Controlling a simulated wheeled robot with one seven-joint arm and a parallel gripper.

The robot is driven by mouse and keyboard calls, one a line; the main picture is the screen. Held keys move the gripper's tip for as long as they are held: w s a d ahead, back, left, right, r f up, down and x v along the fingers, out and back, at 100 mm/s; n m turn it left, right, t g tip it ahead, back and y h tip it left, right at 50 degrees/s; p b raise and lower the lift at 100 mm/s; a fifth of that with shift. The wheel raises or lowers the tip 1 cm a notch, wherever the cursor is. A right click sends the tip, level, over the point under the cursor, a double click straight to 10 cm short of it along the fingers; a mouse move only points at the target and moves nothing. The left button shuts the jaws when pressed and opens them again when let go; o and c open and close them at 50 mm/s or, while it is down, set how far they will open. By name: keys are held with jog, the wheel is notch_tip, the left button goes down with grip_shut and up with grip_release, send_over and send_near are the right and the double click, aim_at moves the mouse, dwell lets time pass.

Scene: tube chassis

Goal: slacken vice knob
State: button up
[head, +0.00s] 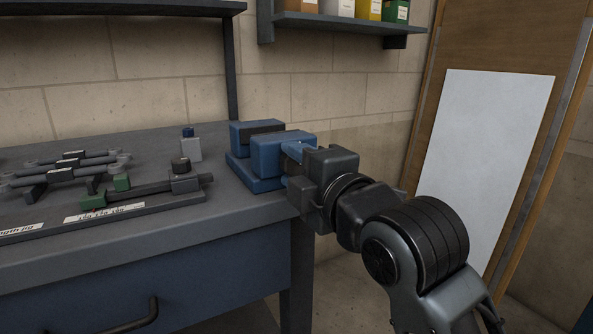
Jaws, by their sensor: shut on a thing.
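The blue vice (267,154) sits at the right end of the grey workbench, its two jaw blocks side by side with a dark jaw face between them. The vice knob is at the vice's right side, mostly hidden by my gripper (290,168). My gripper reaches in from the right, with its fingers at the vice's right face, and is shut on the knob.
A shelf (345,23) with boxes hangs above. A door with a white panel (490,150) stands at right.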

jog(key=shift+w, duration=0.1)
dwell(0.3)
jog(key=o, duration=1.1)
jog(key=shift+c, duration=0.2)
jog(key=v, duration=0.7)
jog(key=shift+s+d+p, duration=0.2)
jog(key=shift+s+p, duration=0.15)
